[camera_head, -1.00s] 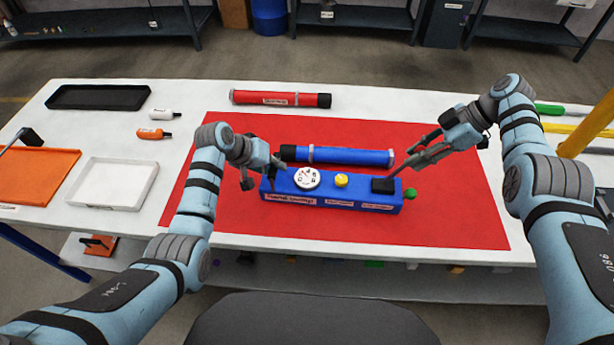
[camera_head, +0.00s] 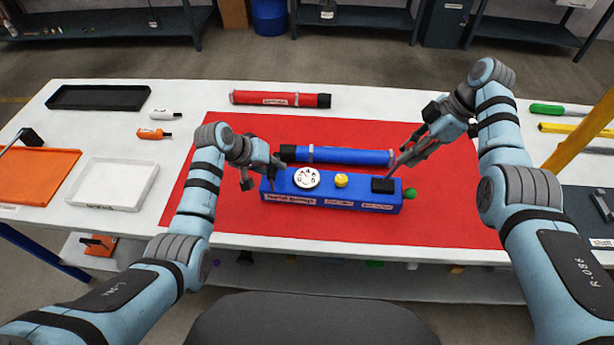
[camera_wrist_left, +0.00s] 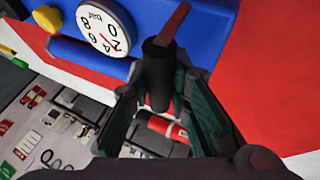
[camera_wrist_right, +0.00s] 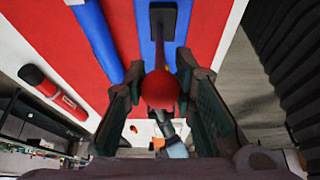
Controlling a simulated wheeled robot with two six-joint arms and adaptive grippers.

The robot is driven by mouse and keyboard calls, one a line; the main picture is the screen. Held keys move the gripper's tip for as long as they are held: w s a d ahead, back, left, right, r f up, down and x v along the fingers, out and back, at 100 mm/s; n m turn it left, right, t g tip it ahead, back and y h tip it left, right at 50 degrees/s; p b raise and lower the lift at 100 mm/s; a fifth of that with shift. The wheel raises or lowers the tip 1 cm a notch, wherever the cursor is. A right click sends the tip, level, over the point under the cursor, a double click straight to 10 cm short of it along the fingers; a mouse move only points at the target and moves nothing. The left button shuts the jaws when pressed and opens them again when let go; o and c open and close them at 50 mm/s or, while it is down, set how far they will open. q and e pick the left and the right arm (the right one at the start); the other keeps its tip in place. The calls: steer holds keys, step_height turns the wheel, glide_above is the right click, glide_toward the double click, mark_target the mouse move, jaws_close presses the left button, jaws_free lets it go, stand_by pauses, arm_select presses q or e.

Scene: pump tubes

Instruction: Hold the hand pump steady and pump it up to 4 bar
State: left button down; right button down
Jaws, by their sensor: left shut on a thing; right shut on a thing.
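The hand pump (camera_head: 330,195) is a long blue box with a white dial gauge (camera_head: 307,178), a yellow knob (camera_head: 341,180) and a black block on top. My left gripper (camera_head: 262,173) is at its left end, shut on a black cylindrical grip (camera_wrist_left: 158,65). The gauge's red needle shows in the left wrist view, but I cannot read it exactly. My right gripper (camera_head: 403,158) is above the pump's right end. In the right wrist view it is shut on the red ball (camera_wrist_right: 160,90) of the pump lever, whose dark rod leads to the block.
A blue tube (camera_head: 345,156) lies just behind the pump on the red mat (camera_head: 460,215). A red tube (camera_head: 280,98) lies farther back. Black, orange and white trays (camera_head: 112,183) and two small bottles are at the left. Tools lie at the right.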

steer(key=shift+a+r+h, duration=0.25)
steer(key=shift+a+h, duration=0.45)
steer(key=shift+w+a+r+h, duration=0.1)
steer(key=shift+a+h, duration=0.7)
steer(key=shift+a, duration=0.15)
steer(key=shift+a+h, duration=0.8)
steer(key=shift+a, duration=0.1)
